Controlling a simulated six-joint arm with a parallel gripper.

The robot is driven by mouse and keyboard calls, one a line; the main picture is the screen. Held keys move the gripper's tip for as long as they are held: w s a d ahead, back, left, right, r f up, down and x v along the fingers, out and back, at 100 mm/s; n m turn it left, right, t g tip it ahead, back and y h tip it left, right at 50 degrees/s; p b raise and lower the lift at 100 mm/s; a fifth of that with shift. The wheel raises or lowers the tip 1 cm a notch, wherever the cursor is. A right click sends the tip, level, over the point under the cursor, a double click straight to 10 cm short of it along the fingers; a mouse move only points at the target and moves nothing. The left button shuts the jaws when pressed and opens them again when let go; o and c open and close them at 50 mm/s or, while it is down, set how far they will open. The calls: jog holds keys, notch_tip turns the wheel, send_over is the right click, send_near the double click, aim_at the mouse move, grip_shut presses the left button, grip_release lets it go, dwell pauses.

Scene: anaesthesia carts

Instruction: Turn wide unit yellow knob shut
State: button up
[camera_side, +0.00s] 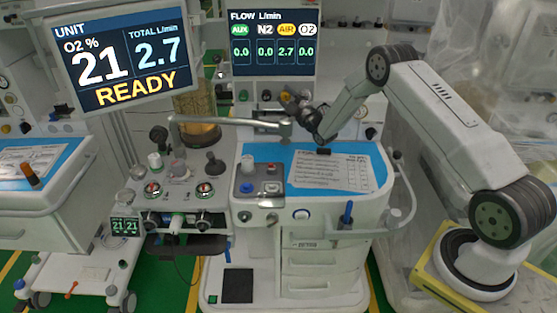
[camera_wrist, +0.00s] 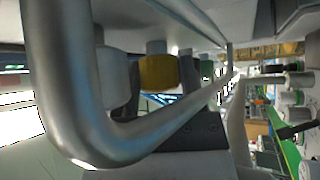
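In the wrist view the yellow knob (camera_wrist: 158,72) is just left of the middle, close behind a curved metal rail (camera_wrist: 65,85). A white knob (camera_wrist: 112,78) is to its left and a green knob (camera_wrist: 207,68) to its right. The flow screen reads AIR 2.7, the others 0.0.
The unit screen (camera_side: 120,57) reads 21, total 2.7, READY. The metal rail crosses close in front of the wrist camera. A jointed metal arm (camera_side: 235,122) reaches across left of my gripper. Below lies the blue worktop (camera_side: 303,172) with a paper sheet (camera_side: 330,170).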

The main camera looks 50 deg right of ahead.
jog(key=shift+s, duration=0.1)
dwell(0.3)
jog(key=v, duration=0.7)
jog(key=shift+s, duration=0.35)
jog(key=shift+f, duration=0.1)
